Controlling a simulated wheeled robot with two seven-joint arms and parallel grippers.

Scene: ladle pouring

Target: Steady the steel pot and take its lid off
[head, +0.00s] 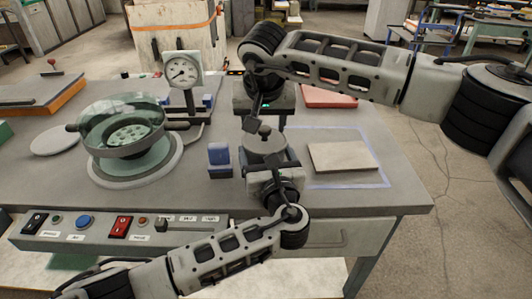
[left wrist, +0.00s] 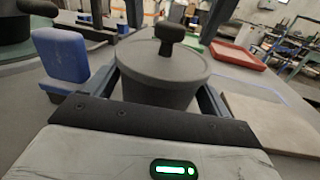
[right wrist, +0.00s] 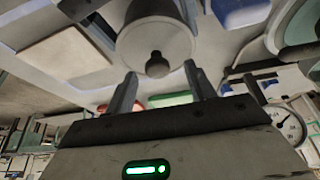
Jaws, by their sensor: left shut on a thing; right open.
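The steel pot (left wrist: 158,92) is dark grey and stands upright on the bench. Its lid (left wrist: 160,60) sits on top, with a dark knob (left wrist: 169,36) in the middle. The lid also shows in the head view (head: 266,146), with my arms hiding much of the pot below. My left gripper (head: 268,168) is shut on the pot from the front, one finger on each side of its body. My right gripper (right wrist: 160,84) is open and empty. It comes from behind the pot, with the knob (right wrist: 157,66) just beyond its fingertips, roughly centred between them.
A blue block (head: 219,155) stands close left of the pot. A flat pale slab (head: 343,156) lies in a marked square to the right. A red tray (head: 328,96) is behind. A dial gauge (head: 182,72) and a glass-sided vessel (head: 121,125) stand left.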

